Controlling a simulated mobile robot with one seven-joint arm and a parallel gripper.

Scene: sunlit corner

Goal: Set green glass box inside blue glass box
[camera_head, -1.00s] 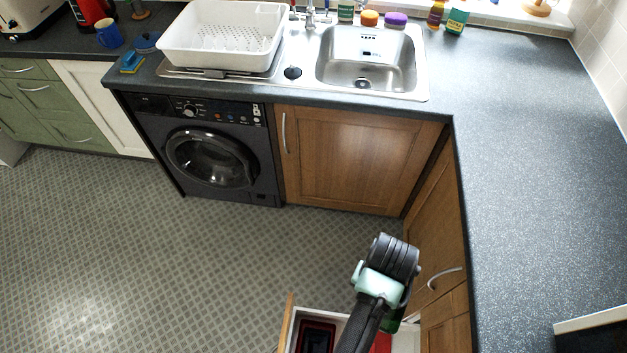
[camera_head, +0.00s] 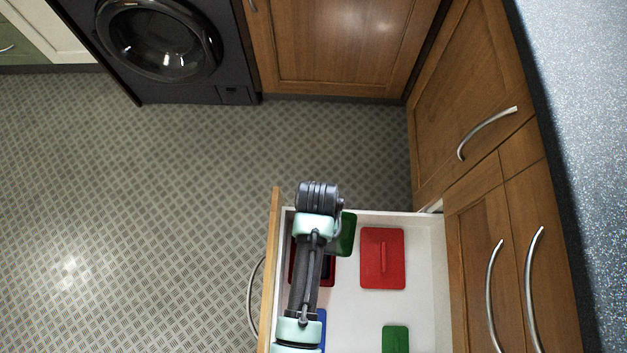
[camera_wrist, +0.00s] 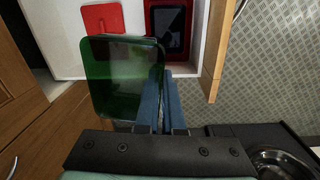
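The green glass box (camera_head: 346,236) shows beside my arm over the far end of the open drawer in the head view. In the wrist view the green glass box (camera_wrist: 115,75) is large and close, and its right wall lies between the fingers of my gripper (camera_wrist: 164,100). The fingers are close together and look shut on that wall. The box appears held above the drawer. A blue object (camera_head: 322,318), likely the blue glass box, shows as a narrow strip in the drawer; my arm hides most of it.
The open drawer (camera_head: 435,265) holds a red lid (camera_head: 370,258), a green lid (camera_head: 395,340) and a dark red box (camera_head: 328,272). The red box also shows in the wrist view (camera_wrist: 150,25). Cabinet doors (camera_head: 470,100) stand to the right. The floor to the left is clear.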

